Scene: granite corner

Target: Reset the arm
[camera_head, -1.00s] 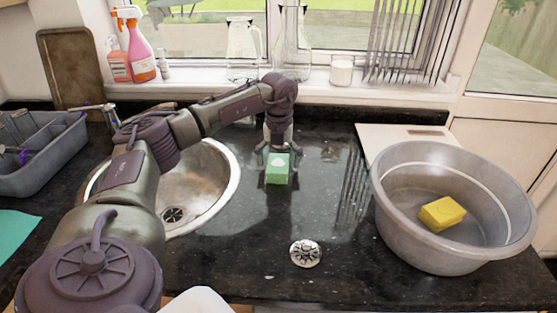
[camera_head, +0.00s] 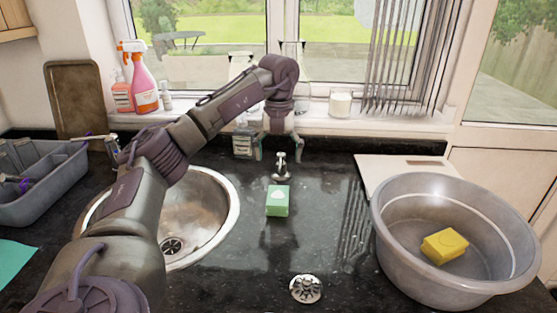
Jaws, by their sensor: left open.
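My left arm reaches in from the left over the sink. Its gripper (camera_head: 278,150) points down, open and empty, above and behind a small green block (camera_head: 277,201) with a pale mark. The block stands on the black granite counter (camera_head: 235,262), apart from the gripper. My right gripper is not in view.
A round steel sink (camera_head: 222,187) lies under my left arm. A grey tub (camera_head: 400,262) with a yellow sponge (camera_head: 444,246) stands at the right. A metal drain strainer (camera_head: 306,289) lies at the front. A grey rack (camera_head: 62,192) is at left; spray bottles (camera_head: 144,84) stand on the sill.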

